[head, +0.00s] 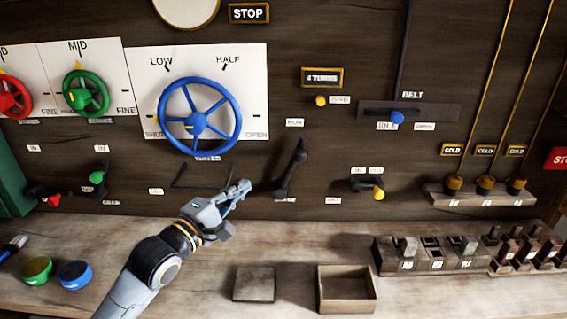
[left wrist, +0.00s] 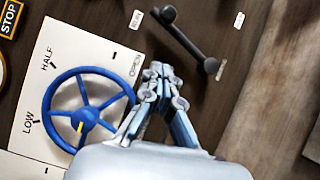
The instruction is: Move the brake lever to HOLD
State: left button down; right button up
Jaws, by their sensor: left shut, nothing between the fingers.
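The brake lever, a dark lever (head: 291,168) on the wood panel, leans up and slightly right from its pivot. Its upper end is just below the label that seems to read RUN (head: 295,122). A small label (head: 333,200), too blurred to read, sits low to its right. In the left wrist view the lever (left wrist: 186,40) is beyond the fingertips, with clear space between. My left gripper (head: 243,188) is shut and empty, left of the lever's lower part and apart from it; its closed fingers (left wrist: 160,72) also show in the left wrist view. My right gripper is not in view.
A large blue wheel (head: 232,92) is up and left of the lever. A yellow-knobbed lever (head: 378,194) is to its right. Below, the bench holds an open wooden box (head: 347,305), a flat block (head: 254,284) and a switch rack (head: 385,256).

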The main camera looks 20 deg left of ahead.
pick_arm(q)
jog(key=p, duration=0.2)
send_near(291, 170)
notch_tip(291, 170, up, 6)
jog(key=w+a, duration=0.1)
jog(key=w, duration=0.1)
jog(key=w+d, duration=0.1)
jog(key=d+p, duration=0.1)
jog(key=d, duration=0.1)
jog(key=shift+w+d, duration=0.1)
jog(key=shift+w, duration=0.3)
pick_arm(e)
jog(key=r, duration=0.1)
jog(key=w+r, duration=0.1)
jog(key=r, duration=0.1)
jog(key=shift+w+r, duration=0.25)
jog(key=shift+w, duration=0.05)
pick_arm(q)
jog(key=shift+p, duration=0.3)
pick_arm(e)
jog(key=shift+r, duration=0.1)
